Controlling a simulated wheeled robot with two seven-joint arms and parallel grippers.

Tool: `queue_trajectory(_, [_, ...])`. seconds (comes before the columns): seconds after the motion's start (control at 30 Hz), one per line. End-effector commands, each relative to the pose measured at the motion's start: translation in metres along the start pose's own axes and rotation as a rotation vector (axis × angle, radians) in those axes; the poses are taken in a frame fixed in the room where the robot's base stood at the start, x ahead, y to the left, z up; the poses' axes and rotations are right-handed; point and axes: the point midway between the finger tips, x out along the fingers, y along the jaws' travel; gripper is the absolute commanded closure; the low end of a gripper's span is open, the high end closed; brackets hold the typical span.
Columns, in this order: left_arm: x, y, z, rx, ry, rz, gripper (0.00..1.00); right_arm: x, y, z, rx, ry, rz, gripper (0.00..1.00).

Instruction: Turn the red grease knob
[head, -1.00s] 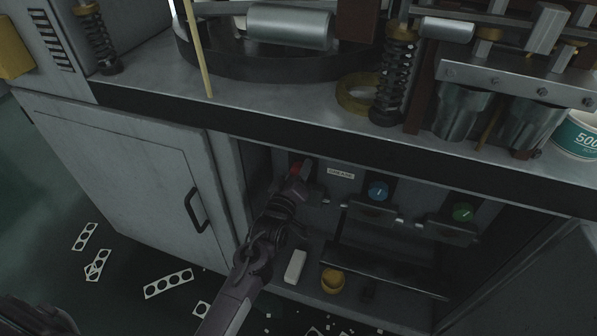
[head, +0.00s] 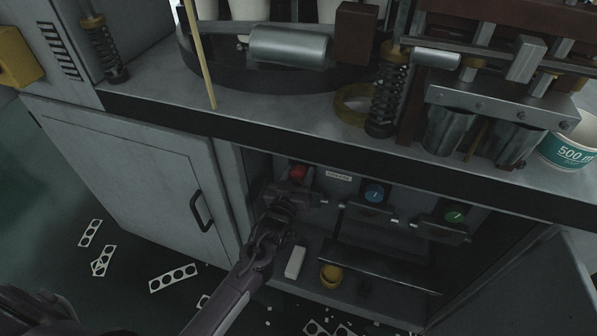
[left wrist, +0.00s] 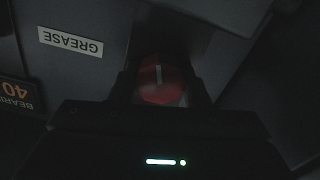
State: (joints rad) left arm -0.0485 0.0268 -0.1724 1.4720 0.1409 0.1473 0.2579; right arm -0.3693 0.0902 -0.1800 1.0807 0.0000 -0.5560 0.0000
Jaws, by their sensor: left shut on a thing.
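The red grease knob (head: 298,171) is on the panel inside the open cabinet bay, left of the GREASE label (head: 339,176). My left gripper (head: 296,184) is at the knob and partly hides it. In the left wrist view the red knob (left wrist: 161,80) sits between the two fingers (left wrist: 160,88), which are shut on its sides. Its pale pointer line is close to vertical in that picture. The GREASE label (left wrist: 71,41) appears upside down there.
A blue knob (head: 374,193) and a green knob (head: 455,213) are to the right on the same panel. The counter edge (head: 330,153) overhangs the bay. A white block (head: 295,262) and a yellow cup-like piece (head: 331,276) are on the bay floor.

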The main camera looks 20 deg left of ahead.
Motion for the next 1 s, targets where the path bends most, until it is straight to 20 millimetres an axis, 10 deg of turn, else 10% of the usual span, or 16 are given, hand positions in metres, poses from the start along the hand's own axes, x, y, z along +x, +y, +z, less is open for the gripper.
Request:
queue_trajectory(0.67, [-0.0005, -0.0002, 0.0016, 0.073, -0.002, 0.0, 0.8, 0.0022, -0.0006, 0.0098, -0.002, -0.006, -0.001, 0.7])
queue_trajectory(0.7, [-0.0005, -0.0002, 0.0016, 0.073, -0.003, 0.0, 0.54, 0.0022, -0.0006, 0.0098, -0.002, -0.006, -0.001, 0.7])
queue_trajectory(1.0, [-0.0002, 0.0, 0.0006, 0.073, -0.001, 0.0, 0.35, 0.0021, -0.0005, 0.0096, -0.002, -0.007, -0.001, 0.7])
